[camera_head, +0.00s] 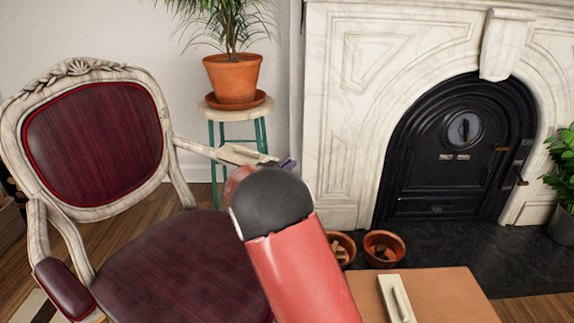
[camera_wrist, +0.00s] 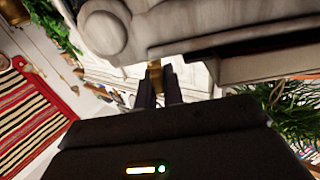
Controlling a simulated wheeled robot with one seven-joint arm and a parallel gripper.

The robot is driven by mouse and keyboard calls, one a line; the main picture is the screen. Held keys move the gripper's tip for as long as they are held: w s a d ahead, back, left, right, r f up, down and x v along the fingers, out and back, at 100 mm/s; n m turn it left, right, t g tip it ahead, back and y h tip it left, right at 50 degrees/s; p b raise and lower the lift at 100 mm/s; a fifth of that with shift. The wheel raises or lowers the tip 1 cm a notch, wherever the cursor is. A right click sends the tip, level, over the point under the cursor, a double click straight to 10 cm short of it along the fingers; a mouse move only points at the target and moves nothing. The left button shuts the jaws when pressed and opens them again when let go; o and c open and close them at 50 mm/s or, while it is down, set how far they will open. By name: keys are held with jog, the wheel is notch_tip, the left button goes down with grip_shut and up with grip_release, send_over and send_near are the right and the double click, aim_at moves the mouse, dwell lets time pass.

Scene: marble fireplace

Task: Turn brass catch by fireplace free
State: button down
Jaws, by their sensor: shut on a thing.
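In the wrist view, my gripper (camera_wrist: 160,90) has its two dark fingers close together on a small brass-coloured piece, which I take to be the brass catch (camera_wrist: 155,74). The piece sits just below a pale, carved surface (camera_wrist: 190,25) that fills the top of that view. In the head view my red arm with its dark joint hides most of the gripper, near the end of the chair's right armrest (camera_head: 197,147). The catch itself is not clear there. The fireplace (camera_head: 340,120) stands at the right with a black arched door (camera_head: 455,160).
A carved armchair (camera_head: 92,145) with a dark red seat stands at the left. A potted plant (camera_head: 232,78) is on a stool (camera_head: 262,132). Terracotta pots (camera_head: 383,249) stand on the dark hearth. A tan tabletop (camera_head: 445,300) bears a pale handled tool (camera_head: 397,298).

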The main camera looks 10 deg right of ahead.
jog(key=shift+r, duration=0.15)
jog(key=c, duration=1.5)
grip_release()
jog(key=v, duration=0.7)
jog(key=shift+s+a+b, duration=0.25)
jog(key=shift+b, duration=0.1)
